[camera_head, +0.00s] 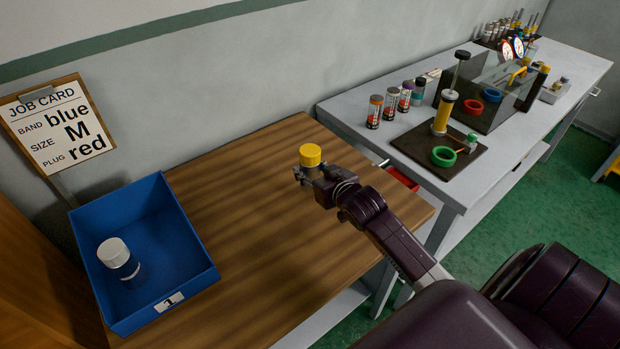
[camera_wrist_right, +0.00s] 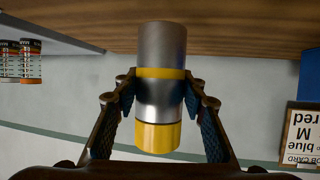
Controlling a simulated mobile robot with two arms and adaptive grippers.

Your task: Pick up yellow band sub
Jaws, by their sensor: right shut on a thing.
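My right gripper (camera_head: 322,178) is shut on the yellow band sub, a metal cylinder with a yellow band and a yellow end. In the head view only its yellow top (camera_head: 310,155) shows clearly, above the wooden bench. In the right wrist view the sub (camera_wrist_right: 160,98) sits between both fingers (camera_wrist_right: 159,103), which grip it beside its yellow band. Its plain metal end is towards the wooden bench top in that view. My left gripper is in neither view.
A blue tray (camera_head: 205,277) labelled 1 holds a white-capped blue cylinder (camera_head: 118,258). A job card (camera_head: 58,126) reads band blue, size M, plug red. The grey bench (camera_head: 470,185) bears several banded cylinders and a pump stand (camera_head: 442,113). The wooden bench's middle (camera_head: 250,230) is clear.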

